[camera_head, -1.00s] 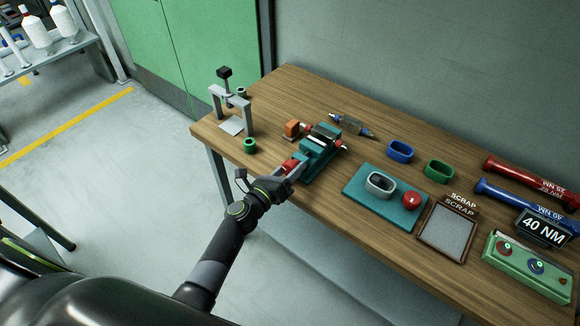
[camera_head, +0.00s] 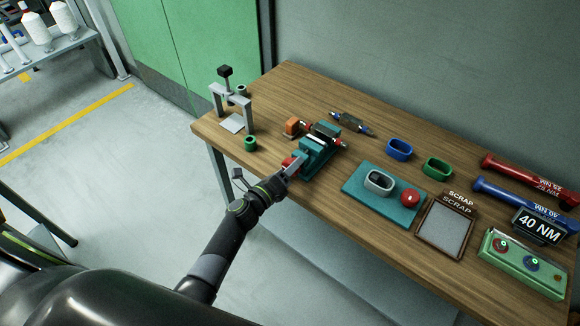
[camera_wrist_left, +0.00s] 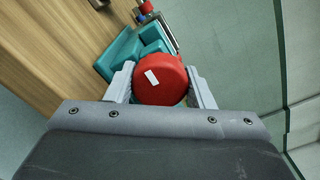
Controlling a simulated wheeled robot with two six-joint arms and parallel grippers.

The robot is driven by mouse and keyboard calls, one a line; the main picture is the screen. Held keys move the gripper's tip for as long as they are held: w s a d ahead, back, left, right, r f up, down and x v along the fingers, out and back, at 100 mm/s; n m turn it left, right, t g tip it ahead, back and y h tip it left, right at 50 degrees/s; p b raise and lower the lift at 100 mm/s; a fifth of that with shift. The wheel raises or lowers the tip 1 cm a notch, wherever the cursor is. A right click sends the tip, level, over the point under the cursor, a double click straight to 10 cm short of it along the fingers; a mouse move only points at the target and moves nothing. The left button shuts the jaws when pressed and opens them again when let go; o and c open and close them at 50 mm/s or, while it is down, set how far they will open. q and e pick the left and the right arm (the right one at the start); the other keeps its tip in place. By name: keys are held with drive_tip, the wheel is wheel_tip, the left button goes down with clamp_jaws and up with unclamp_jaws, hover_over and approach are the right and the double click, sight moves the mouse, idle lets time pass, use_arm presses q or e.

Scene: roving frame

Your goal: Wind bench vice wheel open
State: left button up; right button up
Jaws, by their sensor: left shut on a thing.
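The bench vice (camera_head: 316,155) is teal and stands at the front edge of the wooden bench. Its red wheel (camera_head: 290,162) faces the front edge and is partly hidden by my gripper in the head view. My left gripper (camera_head: 291,168) is shut on the wheel. In the left wrist view the red wheel (camera_wrist_left: 160,80) with a white mark sits between the two grey fingers (camera_wrist_left: 162,85), with the teal vice body (camera_wrist_left: 130,50) behind it. My right gripper is not in view.
A grey press frame (camera_head: 230,100) and green ring (camera_head: 250,143) stand left.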

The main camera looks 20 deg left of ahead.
use_arm(q)
drive_tip(key=shift+f, duration=0.15)
drive_tip(key=o, duration=1)
drive_tip(key=shift+s, duration=0.1)
drive_tip(key=b+v, duration=0.2)
drive_tip(key=v, duration=1.5)
drive_tip(key=shift+s+b, duration=0.1)
drive_tip(key=shift+b, duration=0.2)
